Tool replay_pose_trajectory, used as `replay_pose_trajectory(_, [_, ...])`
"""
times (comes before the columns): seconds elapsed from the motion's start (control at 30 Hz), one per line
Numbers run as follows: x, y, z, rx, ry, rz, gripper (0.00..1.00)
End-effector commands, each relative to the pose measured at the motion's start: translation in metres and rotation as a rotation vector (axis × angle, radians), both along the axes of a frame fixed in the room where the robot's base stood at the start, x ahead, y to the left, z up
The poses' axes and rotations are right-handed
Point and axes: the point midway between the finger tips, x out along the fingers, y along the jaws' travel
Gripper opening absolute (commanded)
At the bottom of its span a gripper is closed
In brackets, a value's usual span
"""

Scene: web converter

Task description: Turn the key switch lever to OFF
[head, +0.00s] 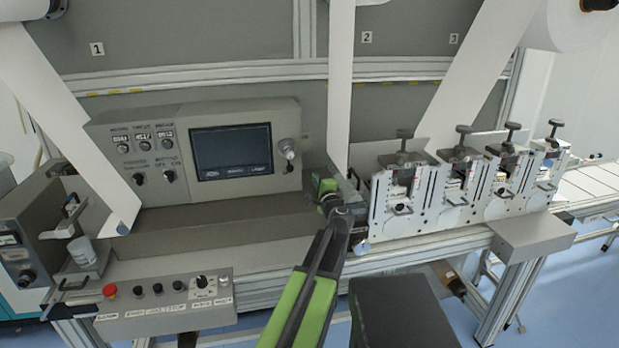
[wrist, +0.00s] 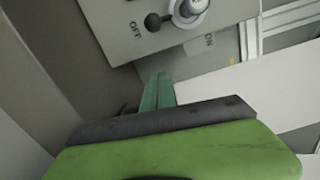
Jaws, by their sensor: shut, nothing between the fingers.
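The key switch (head: 288,150) sits at the right end of the grey control console (head: 240,112). In the wrist view its round silver body (wrist: 190,10) is cut by the top edge. Its dark lever (wrist: 154,22) points left and slightly down, with its end beside the OFF label (wrist: 136,30); the ON label (wrist: 209,40) is at lower right. My gripper (wrist: 160,76) is shut and empty, its green fingers below the switch panel's edge in the picture and apart from the lever. In the head view my gripper (head: 325,188) is right of and below the switch.
A white web strip (head: 341,80) hangs close to my gripper. White slitting units (head: 400,200) stand just right of it. A lower button panel (head: 150,300) with a red button (head: 110,290) is at front left. A dark screen (head: 232,150) is left of the switch.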

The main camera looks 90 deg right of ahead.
Motion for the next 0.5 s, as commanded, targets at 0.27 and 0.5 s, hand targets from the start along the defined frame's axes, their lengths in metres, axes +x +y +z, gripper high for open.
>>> replay_pose_trajectory(0.27, [-0.004, 0.057, 0.000, 0.000, 0.000, 0.006, 0.00])
replay_pose_trajectory(0.5, [-0.006, 0.067, 0.000, 0.000, 0.000, 0.010, 0.00])
